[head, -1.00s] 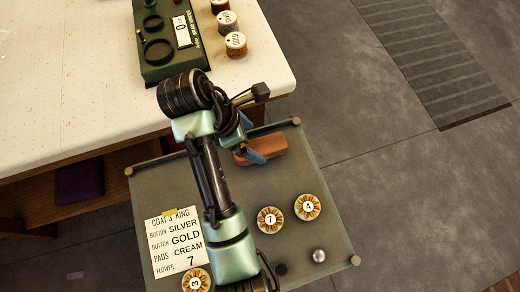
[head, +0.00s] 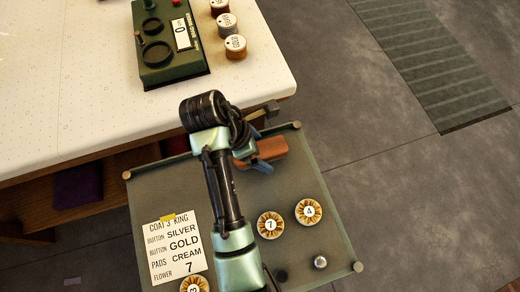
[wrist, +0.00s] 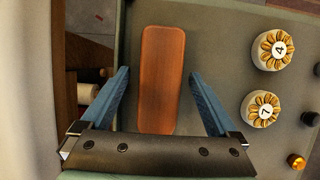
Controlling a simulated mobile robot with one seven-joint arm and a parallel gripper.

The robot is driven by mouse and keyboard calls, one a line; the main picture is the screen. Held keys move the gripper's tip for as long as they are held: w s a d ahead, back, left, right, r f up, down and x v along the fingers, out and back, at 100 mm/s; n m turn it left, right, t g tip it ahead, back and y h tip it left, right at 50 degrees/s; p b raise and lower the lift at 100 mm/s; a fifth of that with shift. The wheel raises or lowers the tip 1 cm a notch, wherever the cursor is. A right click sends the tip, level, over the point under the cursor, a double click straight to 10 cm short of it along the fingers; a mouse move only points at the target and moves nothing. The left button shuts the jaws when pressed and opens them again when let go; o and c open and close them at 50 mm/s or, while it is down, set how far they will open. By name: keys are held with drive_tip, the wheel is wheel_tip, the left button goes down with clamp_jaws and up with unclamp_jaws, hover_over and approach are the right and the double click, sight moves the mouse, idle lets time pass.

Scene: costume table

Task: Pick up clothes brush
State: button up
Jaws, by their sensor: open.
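The clothes brush shows as a reddish-brown wooden block (wrist: 161,80) lying on the grey-green tray in the wrist view. In the head view the brush (head: 272,148) is partly hidden by my arm and gripper. My gripper (wrist: 158,82) is open, with one blue finger on each side of the brush in the wrist view. Gaps show between the brush and both fingers. In the head view my gripper (head: 262,150) is over the brush near the tray's far edge. Whether the fingers are down at the brush's height is hard to tell.
The tray (head: 325,225) also holds flower discs marked 7 (head: 270,225), 4 (head: 308,212) and 3 (head: 194,286), a note card (head: 178,248) and a small silver ball (head: 320,262). A speckled white table (head: 80,90) with a green device (head: 168,45) stands behind.

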drive_tip(key=shift+f+p, duration=0.2)
drive_tip(key=shift+p, duration=0.15)
idle(0.4)
clamp_jaws()
idle(0.4)
drive_tip(key=shift+b, duration=0.6)
wheel_tip(320, 180, up, 11)
drive_tip(key=p, duration=0.6)
drive_tip(key=shift+f, duration=0.2)
